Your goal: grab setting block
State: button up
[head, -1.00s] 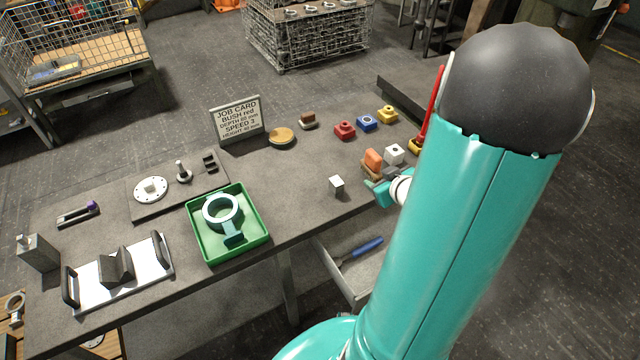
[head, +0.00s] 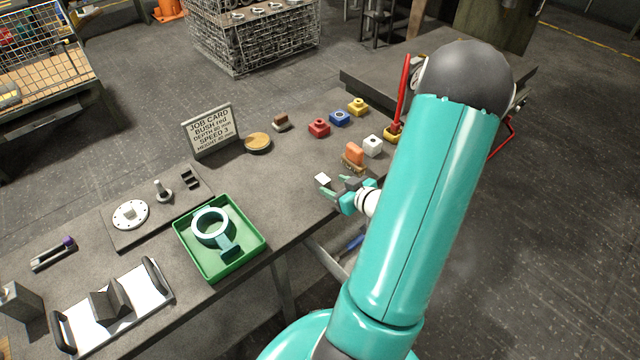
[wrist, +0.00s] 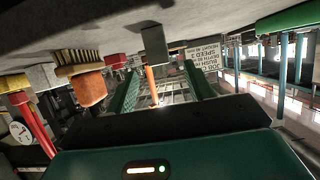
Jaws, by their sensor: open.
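The setting block, as I take it, is a small plain grey block (head: 322,179) near the front edge of the workbench. My gripper (head: 338,188) is open just to the right of it, low over the bench edge, with its fingers pointing at it. In the wrist view, which is upside down, the block (wrist: 154,45) shows ahead, roughly between the two green fingers of my gripper (wrist: 160,78). I cannot tell whether the fingertips overlap its sides. Nothing is held.
Red (head: 319,128), blue (head: 340,118) and yellow (head: 357,106) blocks sit farther back. A green tray (head: 262,240) lies to the left. Bare bench lies between tray and block.

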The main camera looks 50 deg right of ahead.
aim_at(319, 178)
jog(key=x, duration=0.8)
jog(key=shift+w+d+f, duration=0.1)
jog(key=shift+f, duration=0.15)
jog(key=shift+c, duration=0.2)
jog(key=shift+r, duration=0.1)
grip_shut()
